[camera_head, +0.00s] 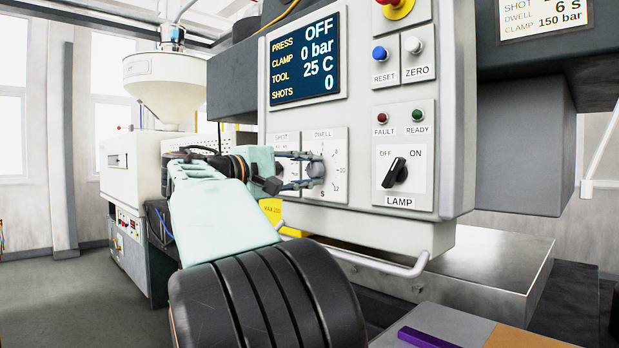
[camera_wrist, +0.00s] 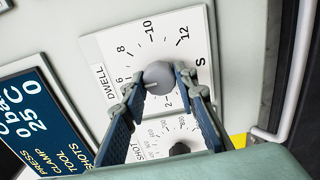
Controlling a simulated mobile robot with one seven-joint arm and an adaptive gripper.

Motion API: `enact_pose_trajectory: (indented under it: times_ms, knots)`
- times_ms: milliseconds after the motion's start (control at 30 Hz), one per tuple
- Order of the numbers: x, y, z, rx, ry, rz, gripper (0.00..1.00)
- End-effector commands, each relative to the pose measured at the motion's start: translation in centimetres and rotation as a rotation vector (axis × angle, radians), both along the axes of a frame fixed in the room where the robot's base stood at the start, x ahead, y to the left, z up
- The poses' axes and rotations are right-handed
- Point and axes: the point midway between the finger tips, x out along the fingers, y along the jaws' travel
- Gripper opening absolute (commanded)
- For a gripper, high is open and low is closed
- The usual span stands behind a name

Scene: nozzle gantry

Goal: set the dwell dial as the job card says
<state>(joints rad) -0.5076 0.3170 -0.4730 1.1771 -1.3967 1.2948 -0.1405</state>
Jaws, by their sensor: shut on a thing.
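The grey dwell dial (camera_head: 316,170) sits on its white scale plate on the control panel; it also shows in the wrist view (camera_wrist: 158,74). My gripper (camera_head: 307,170) is shut on the dial, one finger on each side, as the wrist view (camera_wrist: 160,80) shows. The dial's pale pointer mark faces lower left in the wrist view, beside the left fingertip. The 6 stands just left of that fingertip; the scale between 6 and 2 is partly hidden, so the exact reading is unclear. The job card (camera_head: 543,17) at the upper right reads dwell 6 s, clamp 150 bar; its shot line is cut off.
The shot dial (camera_wrist: 180,149) is close beside the dwell dial. The lamp switch (camera_head: 397,173), fault and ready lights, reset and zero buttons and a red stop button (camera_head: 396,4) are to the right. The display (camera_head: 305,60) reads press off. A rail (camera_head: 375,263) runs below the panel.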

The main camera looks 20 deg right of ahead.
Motion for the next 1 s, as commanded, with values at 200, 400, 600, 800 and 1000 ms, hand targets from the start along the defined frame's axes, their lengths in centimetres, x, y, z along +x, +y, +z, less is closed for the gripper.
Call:
enact_pose_trajectory:
  times_ms: [200, 400, 600, 800, 1000]
  knots:
    - [0.01, 0.02, -0.08, 0.010, -0.026, 0.000, 0.02]
    - [0.01, 0.02, -0.05, 0.011, -0.027, 0.000, 0.02]
    - [0.01, 0.02, -0.04, 0.010, -0.026, 0.000, 0.31]
    - [0.01, 0.02, -0.02, 0.010, -0.026, 0.000, 0.44]
    - [-0.01, 0.09, -0.01, 0.010, -0.026, 0.000, 0.44]
